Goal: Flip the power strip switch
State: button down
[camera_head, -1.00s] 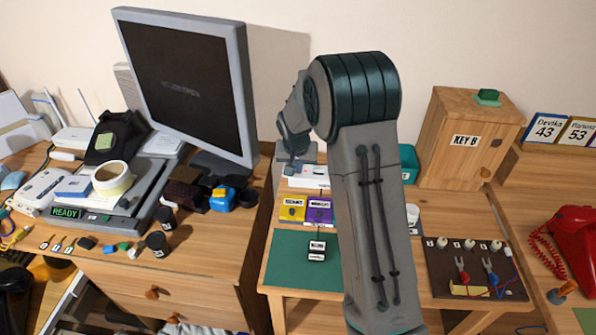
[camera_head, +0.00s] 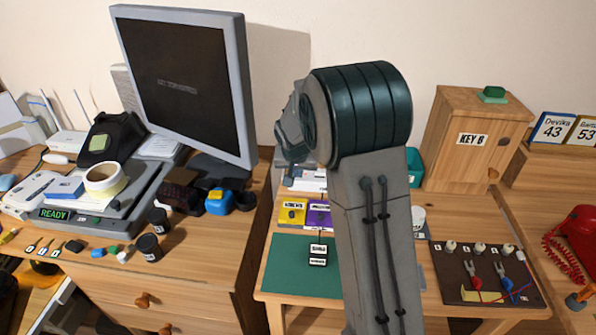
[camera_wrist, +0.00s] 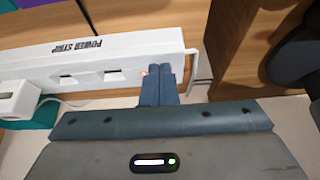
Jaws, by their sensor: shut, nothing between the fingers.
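The white power strip (camera_wrist: 95,68) crosses the wrist view, with its "POWER STRIP" label and outlet slots showing. My gripper (camera_wrist: 158,70) is shut and empty, its fingertips at the strip's right end. A small reddish spot (camera_wrist: 145,71), possibly the switch, peeks out just left of the fingertips. The fingers hide most of that spot, so I cannot tell the switch's position or whether they touch it. In the head view a white piece (camera_head: 307,181), likely the strip, shows behind the yellow and purple boxes. My arm hides the rest there.
A yellow box (camera_head: 292,211) and a purple box (camera_head: 318,213) stand in front of the strip. A green mat (camera_head: 290,265) lies nearer. A wooden key cabinet (camera_head: 470,140) and a wired board (camera_head: 485,275) are on the right. A monitor (camera_head: 180,85) stands left.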

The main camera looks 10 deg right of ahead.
jog(key=shift+s+f, duration=0.15)
jog(key=shift+f, duration=0.3)
jog(key=shift+w+d+r+p, duration=0.15)
jog(key=shift+w+r+p, duration=0.2)
jog(key=shift+w+r, duration=0.15)
jog(key=shift+w+d+r, duration=0.1)
jog(key=shift+w+r, duration=0.1)
jog(key=shift+r, duration=0.2)
jog(key=s+a+p+v, duration=0.1)
jog(key=p+v, duration=0.1)
jog(key=v, duration=1.2)
jog(key=s+d+r+n+g+p, duration=0.1)
jog(key=s+r+p, duration=0.1)
jog(key=s, duration=1.2)
jog(key=s+d+r+n+g+y+p, duration=0.1)
jog(key=s+p, duration=0.4)
jog(key=s, duration=0.9)
notch_tip(320, 180, up, 2)
jog(key=shift+d+r+n, duration=0.1)
jog(key=shift+d+n, duration=0.2)
jog(key=shift+n, duration=0.4)
